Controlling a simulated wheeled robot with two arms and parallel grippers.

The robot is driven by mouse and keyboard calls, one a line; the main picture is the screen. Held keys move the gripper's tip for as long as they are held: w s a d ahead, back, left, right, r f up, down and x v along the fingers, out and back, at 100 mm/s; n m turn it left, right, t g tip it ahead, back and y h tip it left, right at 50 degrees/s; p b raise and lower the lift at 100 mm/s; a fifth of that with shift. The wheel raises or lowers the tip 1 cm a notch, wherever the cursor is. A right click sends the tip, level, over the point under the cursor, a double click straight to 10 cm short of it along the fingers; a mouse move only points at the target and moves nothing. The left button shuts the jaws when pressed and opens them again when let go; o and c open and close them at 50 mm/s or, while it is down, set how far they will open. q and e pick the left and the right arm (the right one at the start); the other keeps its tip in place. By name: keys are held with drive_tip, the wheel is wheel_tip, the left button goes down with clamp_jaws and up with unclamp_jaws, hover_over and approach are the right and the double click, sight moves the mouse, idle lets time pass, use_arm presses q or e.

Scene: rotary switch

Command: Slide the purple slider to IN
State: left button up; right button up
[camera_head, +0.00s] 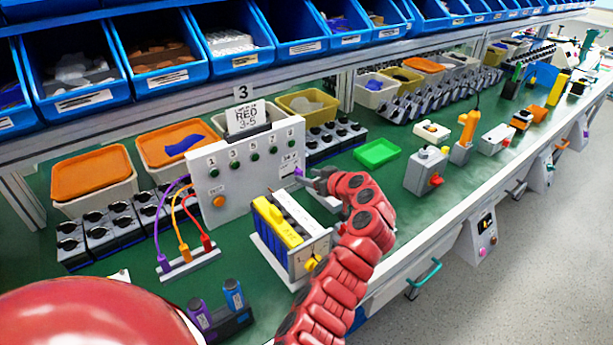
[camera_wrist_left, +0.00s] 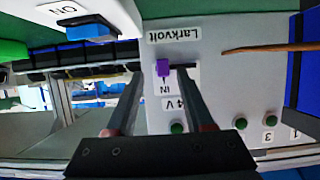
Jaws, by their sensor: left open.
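A light grey panel (camera_head: 240,170) stands on the green bench, with a row of green buttons. The purple slider (camera_wrist_left: 163,69) is on it, in a short dark slot; it also shows as a small purple spot at the panel's right side in the head view (camera_head: 298,171). In the wrist view, which is upside down, an IN label (camera_wrist_left: 165,86) is just below the slider. My left gripper (camera_head: 316,182) is open at the panel's right edge. In the wrist view its fingers reach either side of the slider; whether they touch it cannot be told. My right gripper is not in view.
Purple, orange and red cables (camera_head: 180,215) hang at the panel's left. A grey box with a red knob (camera_head: 428,172) and green tray (camera_head: 377,153) lie to the right. Blue bins line the shelf above.

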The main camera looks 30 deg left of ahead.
use_arm(q)
drive_tip(key=b+v, duration=0.1)
drive_tip(key=v, duration=1.4)
drive_tip(key=shift+s+d, duration=0.15)
drive_tip(key=shift+d, duration=0.05)
